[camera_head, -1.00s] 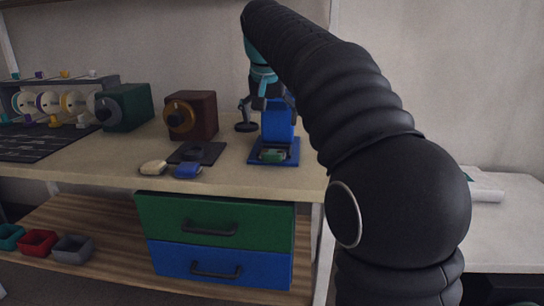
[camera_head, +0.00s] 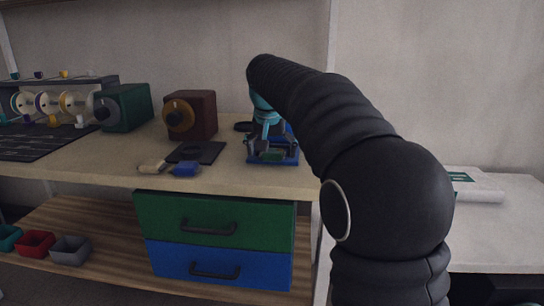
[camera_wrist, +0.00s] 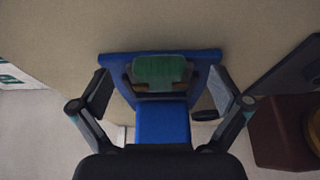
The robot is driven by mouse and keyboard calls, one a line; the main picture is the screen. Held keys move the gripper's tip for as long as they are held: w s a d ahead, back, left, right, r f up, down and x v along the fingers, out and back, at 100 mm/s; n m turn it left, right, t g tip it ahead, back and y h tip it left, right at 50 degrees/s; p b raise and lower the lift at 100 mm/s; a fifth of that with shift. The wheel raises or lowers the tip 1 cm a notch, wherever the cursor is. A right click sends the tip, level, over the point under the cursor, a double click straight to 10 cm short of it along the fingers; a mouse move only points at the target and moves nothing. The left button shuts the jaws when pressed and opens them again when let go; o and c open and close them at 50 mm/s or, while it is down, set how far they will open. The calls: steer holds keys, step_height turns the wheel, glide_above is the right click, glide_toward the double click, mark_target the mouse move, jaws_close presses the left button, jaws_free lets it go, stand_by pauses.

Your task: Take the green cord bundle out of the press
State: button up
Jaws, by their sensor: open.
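The blue press (camera_head: 289,161) stands near the right end of the workbench. The green cord bundle (camera_head: 272,156) lies on its base, partly hidden by my gripper. In the wrist view the bundle (camera_wrist: 158,69) lies in a dark cradle on the blue base plate (camera_wrist: 118,62), in front of the blue column (camera_wrist: 162,122). My gripper (camera_head: 269,149) is open and empty, low over the press. In the wrist view its fingers (camera_wrist: 161,92) stand wide apart, one at each side of the press, with the bundle between and beyond them. I see no contact with the bundle.
A brown box with a knob (camera_head: 191,115) and a green box (camera_head: 124,107) stand left of the press. A dark plate (camera_head: 200,151), a beige piece (camera_head: 153,167) and a blue piece (camera_head: 186,170) lie on the bench (camera_head: 100,158). Drawers (camera_head: 215,218) are below.

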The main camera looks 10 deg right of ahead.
steer(key=c, duration=1.1)
